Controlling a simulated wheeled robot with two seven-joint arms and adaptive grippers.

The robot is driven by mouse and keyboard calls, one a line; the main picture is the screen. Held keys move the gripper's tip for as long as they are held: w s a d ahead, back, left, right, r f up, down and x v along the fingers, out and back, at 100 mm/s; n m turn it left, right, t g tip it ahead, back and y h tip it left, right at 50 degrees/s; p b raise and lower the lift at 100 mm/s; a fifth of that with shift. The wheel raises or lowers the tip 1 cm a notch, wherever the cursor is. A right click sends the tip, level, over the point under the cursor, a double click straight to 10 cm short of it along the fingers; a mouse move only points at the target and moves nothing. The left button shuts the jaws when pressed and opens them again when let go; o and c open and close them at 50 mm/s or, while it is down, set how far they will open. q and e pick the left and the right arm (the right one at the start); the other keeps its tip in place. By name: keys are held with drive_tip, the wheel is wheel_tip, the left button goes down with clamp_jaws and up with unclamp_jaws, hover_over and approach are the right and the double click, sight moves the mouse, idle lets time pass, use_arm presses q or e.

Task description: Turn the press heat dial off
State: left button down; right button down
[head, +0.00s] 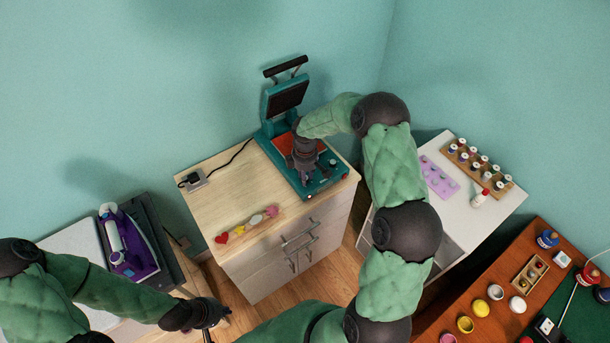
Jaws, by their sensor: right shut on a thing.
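The teal heat press (275,128) stands on the wooden-topped cabinet with its upper plate raised and its red lower pad (281,146) showing. My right gripper (307,182) reaches down over the front of the press, at its front control panel (328,181). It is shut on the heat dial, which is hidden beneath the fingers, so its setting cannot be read. My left gripper (222,312) is low in the picture, away from the press; its fingers are too small and dark to tell open from shut.
On the cabinet top (215,205) lie a strip of colourful shapes (247,224) and a socket box (194,180) with the black cord. A purple iron (130,250) is at left. A white table (500,204) with thread spools and a wooden table (450,310) with paint pots are at right.

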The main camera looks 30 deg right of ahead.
drive_tip(key=c, duration=1)
unclamp_jaws()
drive_tip(key=shift+o, duration=0.2)
drive_tip(key=shift+r, duration=0.1)
wheel_tip(320, 180, up, 12)
